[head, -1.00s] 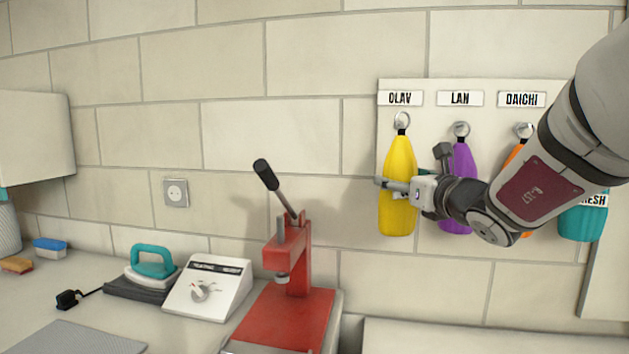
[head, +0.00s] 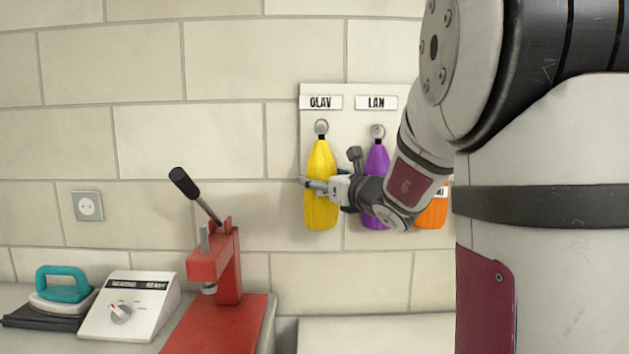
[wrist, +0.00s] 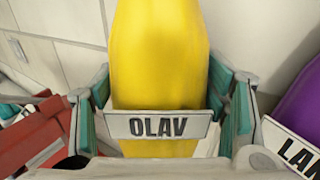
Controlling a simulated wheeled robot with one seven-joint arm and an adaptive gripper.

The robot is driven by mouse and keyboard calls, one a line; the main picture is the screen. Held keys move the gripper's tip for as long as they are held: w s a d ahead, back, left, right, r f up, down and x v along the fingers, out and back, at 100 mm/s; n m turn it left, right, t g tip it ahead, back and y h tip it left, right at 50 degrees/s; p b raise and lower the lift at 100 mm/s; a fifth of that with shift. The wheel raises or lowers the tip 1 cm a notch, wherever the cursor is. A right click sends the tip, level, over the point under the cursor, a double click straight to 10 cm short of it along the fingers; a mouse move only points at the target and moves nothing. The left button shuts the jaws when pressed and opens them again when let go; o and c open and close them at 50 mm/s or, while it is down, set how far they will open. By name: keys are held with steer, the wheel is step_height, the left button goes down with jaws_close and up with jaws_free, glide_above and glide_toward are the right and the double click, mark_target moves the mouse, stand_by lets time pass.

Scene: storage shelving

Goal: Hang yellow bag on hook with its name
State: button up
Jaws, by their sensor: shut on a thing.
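The yellow bag (head: 321,207) hangs upright against the board, right under the hook (head: 321,127) below the OLAV label (head: 321,102). Its dark top loop is at the hook, but I cannot tell whether it is over the hook. My gripper (head: 315,184) is shut on the bag's middle. In the wrist view the gripper (wrist: 168,105) has its teal pads on both sides of the yellow bag (wrist: 160,60), whose own tag (wrist: 158,126) reads OLAV. The bag's loop is out of the wrist view.
A purple bag (head: 376,168) hangs under the LAN label (head: 376,102), close to my wrist. An orange bag (head: 432,216) shows partly behind my arm. A red press (head: 215,262), a white control box (head: 130,306) and a teal iron (head: 63,285) stand on the counter at lower left.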

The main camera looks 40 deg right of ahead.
steer(key=shift+w+d+p, duration=0.3)
steer(key=shift+w+d, duration=0.1)
steer(key=shift+w, duration=0.2)
steer(key=shift+w+d+f+b, duration=0.15)
steer(key=shift+w+f+b, duration=0.15)
steer(key=shift+b, duration=0.45)
steer(key=shift+o, duration=0.5)
steer(key=shift+w+f, duration=0.2)
steer(key=shift+f, duration=0.15)
